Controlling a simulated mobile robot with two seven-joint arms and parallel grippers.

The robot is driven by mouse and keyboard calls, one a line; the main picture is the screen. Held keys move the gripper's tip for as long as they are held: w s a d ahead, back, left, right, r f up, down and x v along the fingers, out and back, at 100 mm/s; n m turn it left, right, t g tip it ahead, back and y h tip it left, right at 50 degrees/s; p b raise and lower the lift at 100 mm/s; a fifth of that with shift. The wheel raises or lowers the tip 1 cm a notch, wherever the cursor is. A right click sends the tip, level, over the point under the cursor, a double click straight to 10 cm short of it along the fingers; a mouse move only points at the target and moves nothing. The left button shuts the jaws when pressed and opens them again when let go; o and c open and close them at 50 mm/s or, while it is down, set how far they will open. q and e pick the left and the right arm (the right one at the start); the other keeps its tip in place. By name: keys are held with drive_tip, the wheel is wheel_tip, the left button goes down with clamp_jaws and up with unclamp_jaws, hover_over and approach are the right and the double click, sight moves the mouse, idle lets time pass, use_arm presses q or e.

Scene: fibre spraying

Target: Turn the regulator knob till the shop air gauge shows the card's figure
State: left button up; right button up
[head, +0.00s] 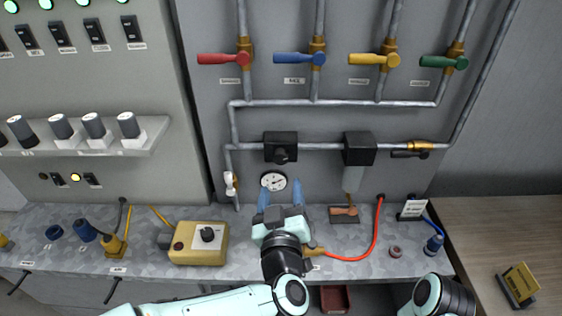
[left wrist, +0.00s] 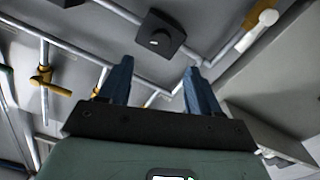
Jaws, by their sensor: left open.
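The black regulator (head: 280,142) sits on the lower grey pipe in the head view, with its round knob (head: 281,156) at the front. The regulator knob also shows in the left wrist view (left wrist: 160,39), beyond my fingers. The white-faced gauge (head: 273,182) is just below it; its dial is too small to read. My left gripper (head: 279,194) is open and empty, with blue fingers in front of the panel below the regulator, apart from the knob. My right gripper is out of view.
Red, blue, yellow and green valve handles (head: 274,58) line the upper pipes. A second black box (head: 359,147) hangs on the right. A yellow box (head: 199,243) with a black dial and a red hose (head: 372,240) lie on the bench (head: 75,262).

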sight(281, 160)
use_arm(q)
drive_tip(key=w+p, duration=0.1)
drive_tip(key=w, duration=0.8)
drive_tip(key=shift+w, duration=0.2)
drive_tip(key=c, duration=1)
